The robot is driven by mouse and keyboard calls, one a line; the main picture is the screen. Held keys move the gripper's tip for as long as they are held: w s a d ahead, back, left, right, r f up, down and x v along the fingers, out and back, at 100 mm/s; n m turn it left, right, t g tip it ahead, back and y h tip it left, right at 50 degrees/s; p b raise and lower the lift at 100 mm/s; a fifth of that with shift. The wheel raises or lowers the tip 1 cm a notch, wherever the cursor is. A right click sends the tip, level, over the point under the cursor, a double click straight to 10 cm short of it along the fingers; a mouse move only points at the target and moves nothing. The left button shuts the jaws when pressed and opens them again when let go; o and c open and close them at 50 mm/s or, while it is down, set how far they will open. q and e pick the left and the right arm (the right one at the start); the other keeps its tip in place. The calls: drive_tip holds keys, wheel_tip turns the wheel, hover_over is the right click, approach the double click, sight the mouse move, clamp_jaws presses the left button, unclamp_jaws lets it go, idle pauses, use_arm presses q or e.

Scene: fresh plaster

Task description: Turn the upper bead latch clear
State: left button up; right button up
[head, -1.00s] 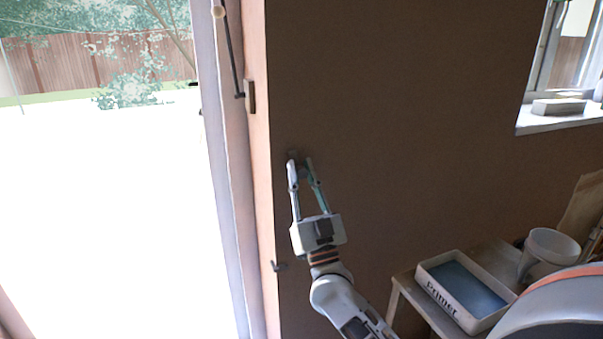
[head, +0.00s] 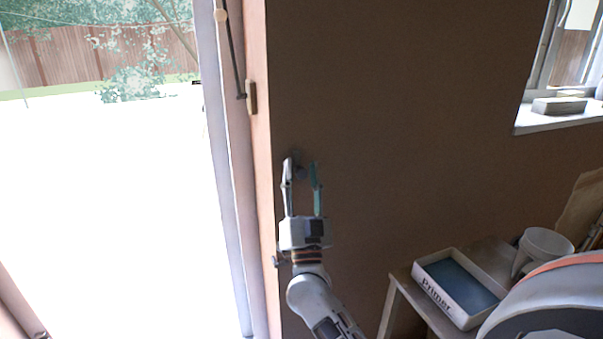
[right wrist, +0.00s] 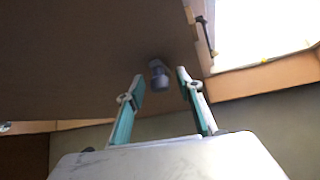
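The upper latch (head: 251,97) is a small block on the door-side edge of the brown wall. A second, lower latch (head: 277,261) sits on the edge beside my right wrist. My right gripper (head: 302,166) is open in front of the wall, below and right of the upper latch, touching neither latch. A small grey-blue knob (right wrist: 159,75) shows between its fingers in the right wrist view; nothing is gripped. My left gripper is out of view.
A bright open doorway lies left of the edge. At lower right, a small table (head: 397,293) carries a Primer tray (head: 425,287) and a white bucket (head: 545,246). A window sill (head: 535,121) with a block (head: 558,106) is at upper right. The wall around the gripper is mostly bare.

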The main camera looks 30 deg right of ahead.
drive_tip(key=v, duration=1.2)
idle(0.5)
